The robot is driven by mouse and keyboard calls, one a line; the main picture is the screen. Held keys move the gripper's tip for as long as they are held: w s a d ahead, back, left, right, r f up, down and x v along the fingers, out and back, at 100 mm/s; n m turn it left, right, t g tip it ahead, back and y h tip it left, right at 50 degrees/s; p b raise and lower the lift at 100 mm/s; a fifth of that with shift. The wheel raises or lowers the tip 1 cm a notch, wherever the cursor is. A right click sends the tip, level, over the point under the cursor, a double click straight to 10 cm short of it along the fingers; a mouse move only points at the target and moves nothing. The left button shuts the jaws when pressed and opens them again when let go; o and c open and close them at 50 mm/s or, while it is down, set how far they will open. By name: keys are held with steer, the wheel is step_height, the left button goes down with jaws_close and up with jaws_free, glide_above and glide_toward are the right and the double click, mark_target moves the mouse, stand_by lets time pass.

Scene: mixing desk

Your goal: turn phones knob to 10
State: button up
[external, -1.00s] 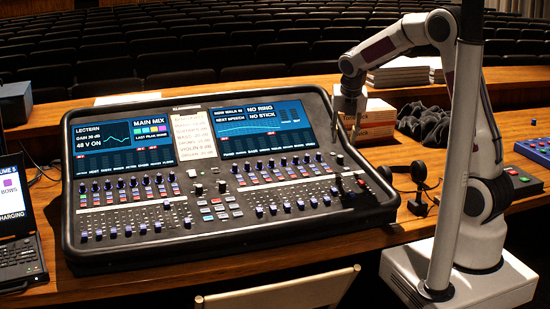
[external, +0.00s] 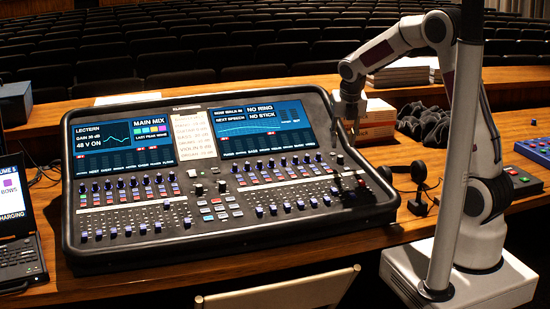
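The mixing desk (external: 222,262) is a wide black console with two screens, rows of knobs and faders. The phones knob cannot be picked out by its label, which is too small to read. Small dark knobs (external: 340,159) sit at the desk's right side, below the right screen's corner. My gripper (external: 345,136) points down over the upper right edge of the desk, just above and behind these knobs. Its two fingers look apart, with nothing visible between them. I cannot tell whether a fingertip touches the desk.
A box stack (external: 374,122) stands close behind my gripper to the right. A laptop (external: 18,255) stands at the left edge. A chair back (external: 285,294) is in front.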

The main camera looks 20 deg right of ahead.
mark_target(343, 156)
steer(key=shift+x, duration=3.1)
steer(key=shift+c, duration=0.5)
jaws_close()
